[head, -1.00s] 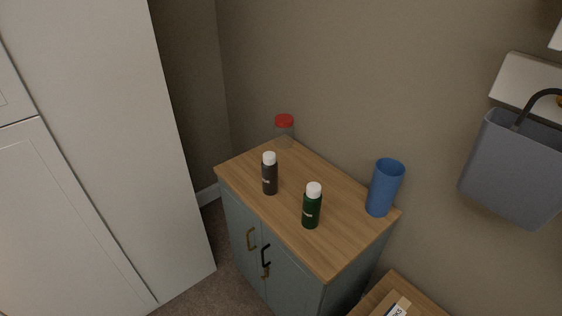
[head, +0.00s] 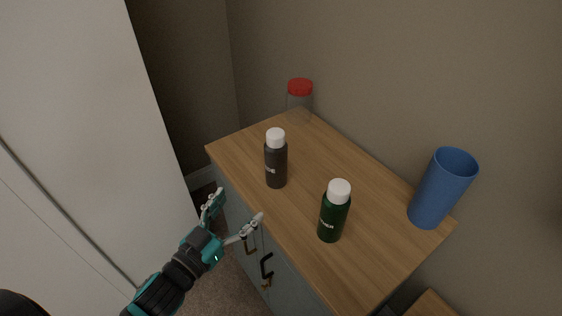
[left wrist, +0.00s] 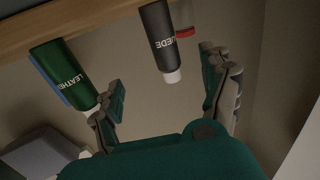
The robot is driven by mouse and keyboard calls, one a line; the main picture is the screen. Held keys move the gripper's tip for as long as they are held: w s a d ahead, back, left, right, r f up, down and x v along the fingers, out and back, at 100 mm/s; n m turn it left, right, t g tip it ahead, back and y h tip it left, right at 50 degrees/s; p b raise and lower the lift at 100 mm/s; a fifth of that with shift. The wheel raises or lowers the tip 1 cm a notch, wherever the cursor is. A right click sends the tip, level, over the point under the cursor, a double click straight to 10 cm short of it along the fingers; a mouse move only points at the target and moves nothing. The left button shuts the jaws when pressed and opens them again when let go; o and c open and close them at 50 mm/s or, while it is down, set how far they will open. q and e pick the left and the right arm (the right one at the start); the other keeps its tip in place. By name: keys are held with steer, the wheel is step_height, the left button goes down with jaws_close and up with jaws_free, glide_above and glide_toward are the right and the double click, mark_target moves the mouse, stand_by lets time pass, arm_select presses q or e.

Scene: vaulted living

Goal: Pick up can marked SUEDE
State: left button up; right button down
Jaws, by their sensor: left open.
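The dark grey can (head: 276,164) with a white cap stands upright on the left part of the wooden cabinet top. In the left wrist view the same can (left wrist: 157,36) shows the letters "UEDE"; its start is turned out of sight. A green can (head: 333,212) with a white cap stands to its right, and in the left wrist view this green can (left wrist: 66,76) reads "LEATHE". My left gripper (head: 233,209) is open and empty, in front of the cabinet's front edge and short of the dark can. My right gripper is not in view.
The cans stand on the cabinet top (head: 375,265). A clear jar with a red lid (head: 300,88) is behind the dark can at the wall. A blue cup (head: 441,188) stands at the right end. A tall white cupboard (head: 80,120) is on the left.

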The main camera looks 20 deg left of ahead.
mark_target(270, 167)
arm_select(q)
steer(key=x, duration=0.5)
steer(key=p+x, duration=0.1)
steer(key=x, duration=0.5)
steer(key=shift+r, duration=0.2)
steer(key=shift+w+d, duration=0.1)
steer(key=shift+w, duration=0.3)
steer(key=x, duration=0.3)
steer(key=p+x, duration=0.1)
steer(key=x, duration=0.1)
steer(key=shift+w+a+f, duration=0.1)
steer(key=shift+a, duration=0.15)
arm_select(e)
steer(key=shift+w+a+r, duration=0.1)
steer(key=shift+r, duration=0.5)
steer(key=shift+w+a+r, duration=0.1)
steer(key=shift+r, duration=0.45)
arm_select(q)
steer(key=c, duration=1.2)
steer(key=shift+c, duration=1.3)
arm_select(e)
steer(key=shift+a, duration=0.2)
